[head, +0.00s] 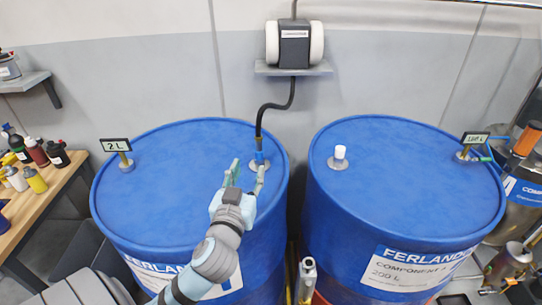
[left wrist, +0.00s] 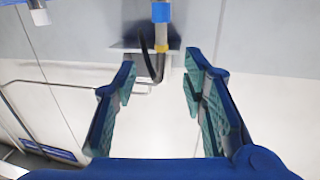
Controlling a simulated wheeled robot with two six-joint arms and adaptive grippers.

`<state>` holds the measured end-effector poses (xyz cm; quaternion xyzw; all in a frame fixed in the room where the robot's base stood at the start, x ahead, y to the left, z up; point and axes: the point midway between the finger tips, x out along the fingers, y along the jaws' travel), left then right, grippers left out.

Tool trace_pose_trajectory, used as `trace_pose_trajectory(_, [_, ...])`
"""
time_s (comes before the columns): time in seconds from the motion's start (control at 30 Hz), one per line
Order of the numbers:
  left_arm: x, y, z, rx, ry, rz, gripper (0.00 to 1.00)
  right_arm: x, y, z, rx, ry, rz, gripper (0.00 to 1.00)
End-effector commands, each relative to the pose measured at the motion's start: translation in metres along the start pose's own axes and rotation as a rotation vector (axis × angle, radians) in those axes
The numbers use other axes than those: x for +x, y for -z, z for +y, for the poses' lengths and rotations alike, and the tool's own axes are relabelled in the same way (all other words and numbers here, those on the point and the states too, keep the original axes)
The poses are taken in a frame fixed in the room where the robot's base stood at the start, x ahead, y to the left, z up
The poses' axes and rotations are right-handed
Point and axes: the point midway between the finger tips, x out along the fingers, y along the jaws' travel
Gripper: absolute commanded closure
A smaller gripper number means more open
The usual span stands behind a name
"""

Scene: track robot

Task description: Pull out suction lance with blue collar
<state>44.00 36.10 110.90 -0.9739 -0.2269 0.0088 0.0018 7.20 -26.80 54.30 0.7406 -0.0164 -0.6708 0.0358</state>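The suction lance with the blue collar (head: 260,158) stands in the opening of the left blue drum (head: 160,190), near its back right rim. A black hose (head: 268,108) rises from it. My left gripper (head: 248,169) is open above the drum top, just in front of the collar. In the left wrist view the blue collar (left wrist: 161,12) and a yellow band lie in line with the gap between the open fingers (left wrist: 160,68), seemingly beyond the fingertips. Nothing is held. My right gripper is not in view.
A pump (head: 294,45) sits on a wall shelf behind the drums. The right drum (head: 410,185) has a white cap (head: 340,152). Signs reading "2 L" (head: 117,145) and "160 L" (head: 474,139) stand on the drums. A bench (head: 40,195) with bottles is at left.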

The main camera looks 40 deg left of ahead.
Motion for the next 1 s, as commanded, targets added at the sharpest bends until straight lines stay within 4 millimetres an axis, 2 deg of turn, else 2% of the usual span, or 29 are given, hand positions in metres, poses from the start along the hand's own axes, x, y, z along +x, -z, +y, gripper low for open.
trace_pose_trajectory(0.13, [0.0,0.001,0.001,0.0,-0.004,0.002,0.61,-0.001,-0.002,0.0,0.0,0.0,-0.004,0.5])
trace_pose_trajectory(0.27, [0.018,0.001,0.004,0.002,-0.008,0.002,0.61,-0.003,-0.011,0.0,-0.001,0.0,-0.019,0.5])
trace_pose_trajectory(0.47, [0.072,0.001,0.004,0.001,-0.005,0.0,0.61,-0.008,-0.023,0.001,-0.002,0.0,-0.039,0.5])
trace_pose_trajectory(0.6, [0.109,0.001,0.004,0.001,-0.005,0.001,0.61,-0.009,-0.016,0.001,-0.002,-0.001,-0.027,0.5])
trace_pose_trajectory(0.7, [0.129,0.001,0.004,0.0,-0.004,-0.001,0.61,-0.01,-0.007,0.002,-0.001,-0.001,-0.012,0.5])
trace_pose_trajectory(0.83, [0.143,0.0,0.003,0.0,-0.004,-0.001,0.61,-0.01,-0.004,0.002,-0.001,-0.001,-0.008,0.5])
trace_pose_trajectory(1.0, [0.146,0.0,0.003,0.0,-0.005,-0.001,0.61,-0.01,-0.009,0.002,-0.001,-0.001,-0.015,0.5])
